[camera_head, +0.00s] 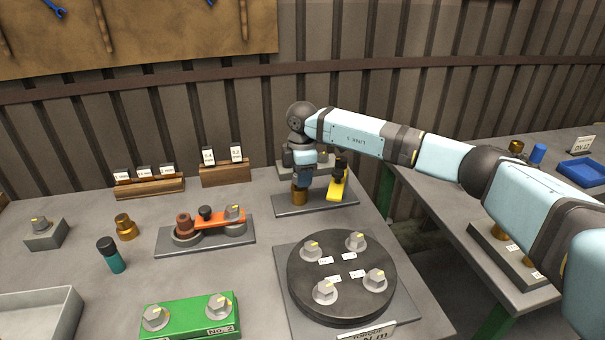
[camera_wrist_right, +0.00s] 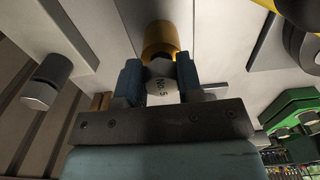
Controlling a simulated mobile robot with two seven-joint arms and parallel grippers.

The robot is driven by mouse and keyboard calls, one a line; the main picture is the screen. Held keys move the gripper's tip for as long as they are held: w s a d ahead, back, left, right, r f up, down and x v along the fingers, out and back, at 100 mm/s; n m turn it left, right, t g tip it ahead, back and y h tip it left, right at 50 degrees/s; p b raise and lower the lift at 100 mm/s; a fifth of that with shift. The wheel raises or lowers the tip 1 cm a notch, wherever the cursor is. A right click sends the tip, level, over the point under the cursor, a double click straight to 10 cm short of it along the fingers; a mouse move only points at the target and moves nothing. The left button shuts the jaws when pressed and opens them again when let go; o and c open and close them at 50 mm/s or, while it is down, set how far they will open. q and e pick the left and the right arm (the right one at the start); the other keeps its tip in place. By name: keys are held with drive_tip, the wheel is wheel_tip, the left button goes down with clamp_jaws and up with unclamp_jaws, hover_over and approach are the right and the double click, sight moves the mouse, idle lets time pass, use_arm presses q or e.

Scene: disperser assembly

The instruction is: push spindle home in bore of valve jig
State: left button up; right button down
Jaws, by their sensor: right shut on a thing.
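The valve jig is a grey plate (camera_head: 318,207) at the back of the bench, with a brass upright cylinder (camera_head: 299,196) at its left and a yellow part (camera_head: 338,188) at its right. My right gripper (camera_head: 302,180) is directly above the brass cylinder. In the right wrist view, my right gripper (camera_wrist_right: 158,82) is shut on a grey spindle with a hexagonal end (camera_wrist_right: 160,70) marked "No 5". The brass cylinder (camera_wrist_right: 160,38) is right beyond the spindle, in line with it. How deep the spindle sits in the bore is hidden. My left gripper is out of view.
A round black turntable (camera_head: 340,275) with several hex-headed pieces stands in front of the jig. A plate with an orange link (camera_head: 208,222) lies to the left. Wooden racks with labelled cards (camera_head: 225,173) stand at the back left. A second bench (camera_head: 470,190) is at right.

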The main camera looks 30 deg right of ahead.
drive_tip(key=shift+f, duration=0.4)
drive_tip(key=c, duration=0.7)
unclamp_jaws()
wheel_tip(320, 180, up, 14)
drive_tip(key=shift+f+p, duration=0.1)
drive_tip(key=shift+p, duration=0.25)
